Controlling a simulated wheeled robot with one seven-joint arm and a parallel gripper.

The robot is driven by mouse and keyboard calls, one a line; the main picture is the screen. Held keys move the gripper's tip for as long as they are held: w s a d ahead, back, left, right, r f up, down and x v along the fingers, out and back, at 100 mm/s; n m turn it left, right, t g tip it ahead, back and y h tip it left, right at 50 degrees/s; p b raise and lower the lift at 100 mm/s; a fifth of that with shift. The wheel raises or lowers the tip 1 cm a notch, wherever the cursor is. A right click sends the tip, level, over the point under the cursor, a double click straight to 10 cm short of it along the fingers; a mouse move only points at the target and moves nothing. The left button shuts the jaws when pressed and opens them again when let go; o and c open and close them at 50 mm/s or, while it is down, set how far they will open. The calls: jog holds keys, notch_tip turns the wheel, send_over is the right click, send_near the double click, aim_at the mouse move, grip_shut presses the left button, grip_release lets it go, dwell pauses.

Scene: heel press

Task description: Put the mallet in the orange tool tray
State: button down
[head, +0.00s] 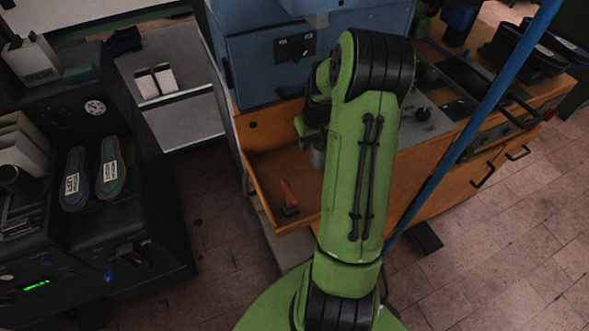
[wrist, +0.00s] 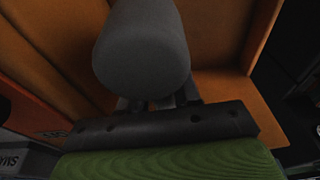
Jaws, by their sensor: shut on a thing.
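The mallet shows in the wrist view as a thick grey cylindrical head (wrist: 142,50) just beyond my gripper (wrist: 160,102). My gripper is shut on the mallet; the grip itself is mostly hidden behind the head. In the head view a small grey part of the mallet (head: 318,155) shows below my gripper (head: 312,135), partly hidden by my green arm. The orange tool tray (head: 262,196) lies below and around it, and its orange walls and floor fill much of the wrist view (wrist: 225,35). I cannot tell whether the mallet touches the tray floor.
A small orange-handled tool (head: 288,196) lies in the tray's near part. A blue cabinet (head: 262,60) stands behind the tray. A dark machine with two insoles (head: 110,180) is at left. A blue pole (head: 470,130) slants past my arm at right.

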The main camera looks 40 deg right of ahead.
aim_at(308, 169)
notch_tip(308, 169, down, 10)
jog(key=b, duration=0.3)
jog(key=shift+d+r, duration=0.1)
jog(key=shift+r, duration=0.05)
jog(key=shift+s, duration=0.1)
jog(key=c, duration=0.8)
grip_release()
